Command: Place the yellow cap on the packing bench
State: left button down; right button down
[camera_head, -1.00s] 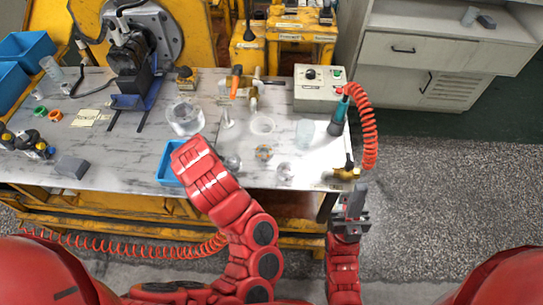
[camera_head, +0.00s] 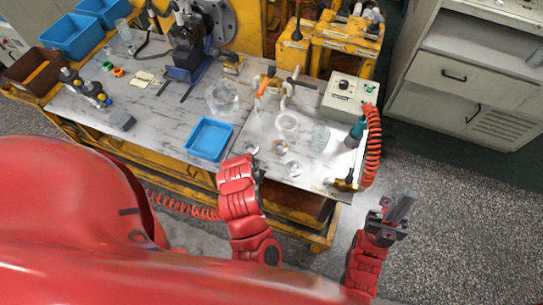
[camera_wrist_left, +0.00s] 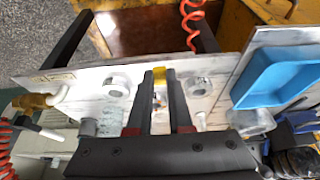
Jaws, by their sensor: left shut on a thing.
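The yellow cap (camera_wrist_left: 160,76) is between the fingertips of my left gripper (camera_wrist_left: 160,84) in the left wrist view, above the worktop. In the head view my left gripper (camera_head: 258,170) is at the worktop's front edge, largely covered by its own red wrist; the cap does not show there. My right gripper (camera_head: 401,206) is off to the right of the worktop, above the floor, its fingers together with no visible gap. A marbled bench top (camera_head: 160,115) lies ahead; I cannot tell whether it is the packing bench.
A blue tray (camera_head: 208,139), clear and metal parts (camera_head: 288,121), a control box (camera_head: 348,96) and a coiled red hose (camera_head: 375,145) crowd the bench. Grey cabinets (camera_head: 450,80) stand at back right. The floor (camera_head: 460,210) at right is clear.

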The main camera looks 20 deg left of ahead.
pick_arm(q)
jog(key=b, duration=0.5)
send_over(272, 158)
jog(key=s, duration=0.2)
jog(key=shift+w+f, duration=0.1)
jog(key=shift+f, duration=0.5)
notch_tip(272, 158, down, 4)
jog(key=b, duration=0.2)
jog(key=shift+w+r+b, duration=0.15)
jog(key=shift+r+b, duration=0.05)
jog(key=shift+b, duration=0.2)
jog(key=shift+r, duration=0.15)
jog(key=c, duration=0.8)
grip_release()
jog(key=shift+c, duration=0.2)
